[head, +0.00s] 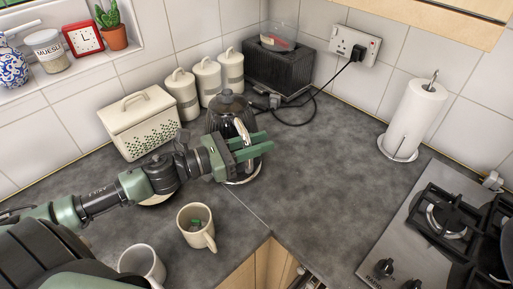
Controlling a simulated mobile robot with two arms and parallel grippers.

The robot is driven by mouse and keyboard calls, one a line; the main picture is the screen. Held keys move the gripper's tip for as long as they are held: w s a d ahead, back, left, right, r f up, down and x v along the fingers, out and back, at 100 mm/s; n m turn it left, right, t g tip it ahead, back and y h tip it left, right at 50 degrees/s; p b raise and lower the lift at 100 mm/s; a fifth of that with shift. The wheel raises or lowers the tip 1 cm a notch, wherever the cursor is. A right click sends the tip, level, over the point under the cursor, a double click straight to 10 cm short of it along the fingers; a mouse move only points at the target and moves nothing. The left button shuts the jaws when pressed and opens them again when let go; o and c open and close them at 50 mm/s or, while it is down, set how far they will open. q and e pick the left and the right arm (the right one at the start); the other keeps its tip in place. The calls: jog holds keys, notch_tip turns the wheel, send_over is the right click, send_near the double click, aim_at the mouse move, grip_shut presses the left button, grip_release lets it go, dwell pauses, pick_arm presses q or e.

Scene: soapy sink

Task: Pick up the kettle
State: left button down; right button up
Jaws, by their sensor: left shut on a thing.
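The kettle (228,104) is dark with a shiny body and a black lid, and stands on the grey worktop near the corner. My left gripper (258,147) reaches in from the left at the kettle's front side, its green fingers across the kettle's handle side. The fingers are shut on the kettle, though the exact contact is partly hidden. The gripper and wrist cover much of the kettle's lower body. The kettle looks upright, and I cannot tell whether its base touches the worktop. My right gripper is not in view.
A cream mug (196,228) and a white mug (142,262) stand in front. Behind are a cream bread bin (138,122), several lidded canisters (206,78) and a black toaster (278,70) with a cable. A paper towel roll (414,115) and hob (440,225) are right. The middle worktop is clear.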

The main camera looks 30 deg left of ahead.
pick_arm(q)
notch_tip(320, 180, up, 18)
dwell(0.3)
jog(key=shift+f, duration=0.15)
dwell(1.2)
